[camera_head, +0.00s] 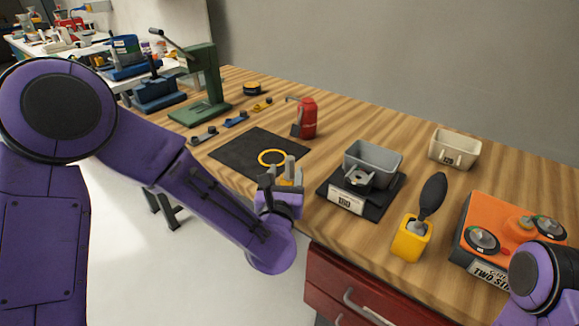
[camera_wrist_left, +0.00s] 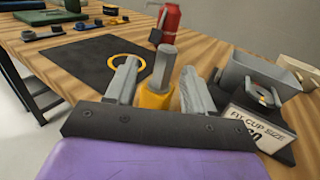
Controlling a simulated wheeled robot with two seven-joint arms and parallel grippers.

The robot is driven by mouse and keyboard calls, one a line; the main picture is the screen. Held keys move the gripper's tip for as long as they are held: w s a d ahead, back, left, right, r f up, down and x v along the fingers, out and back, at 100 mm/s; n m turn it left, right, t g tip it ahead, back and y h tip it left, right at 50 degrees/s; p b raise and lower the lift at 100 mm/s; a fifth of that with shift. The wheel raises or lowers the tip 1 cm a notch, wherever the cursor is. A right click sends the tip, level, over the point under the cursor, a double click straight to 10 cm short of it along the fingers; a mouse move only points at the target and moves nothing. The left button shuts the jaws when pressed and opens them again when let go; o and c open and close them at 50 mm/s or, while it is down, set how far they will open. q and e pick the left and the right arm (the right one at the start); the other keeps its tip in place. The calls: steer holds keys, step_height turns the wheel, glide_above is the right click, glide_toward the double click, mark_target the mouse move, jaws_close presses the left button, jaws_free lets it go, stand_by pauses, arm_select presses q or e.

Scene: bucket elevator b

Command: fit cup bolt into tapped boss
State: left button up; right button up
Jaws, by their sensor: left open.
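The cup bolt appears to be the grey hexagonal piece with a yellow lower part (camera_wrist_left: 162,72), standing upright at the table's front edge. My left gripper (camera_head: 287,180) is open, with one finger on each side of it; the fingers also show in the left wrist view (camera_wrist_left: 158,88), with gaps beside the grey shaft. The bolt's lower end is hidden by the gripper. To the right, a grey cup (camera_head: 373,163) stands on a black base with a white size label (camera_head: 346,200). A small grey boss with a dark hole (camera_head: 360,177) sits at its front. My right gripper is out of view.
A black mat (camera_head: 235,152) with a yellow ring (camera_head: 272,158) lies behind the gripper. A red oil can (camera_head: 307,118) stands behind. To the right are a yellow holder with a black bulb (camera_head: 412,240), an orange box (camera_head: 500,215) and a cream bin (camera_head: 455,147). Red drawers (camera_head: 365,300) are below.

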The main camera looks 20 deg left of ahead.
mark_target(290, 167)
arm_select(q)
steer(key=w, duration=0.3)
steer(key=shift+w+r+p, duration=0.1)
steer(key=shift+r+p, duration=0.2)
steer(key=shift+p, duration=0.1)
steer(key=shift+w+f, duration=0.15)
steer(key=shift+w, duration=0.3)
steer(key=shift+a, duration=0.1)
jaws_close()
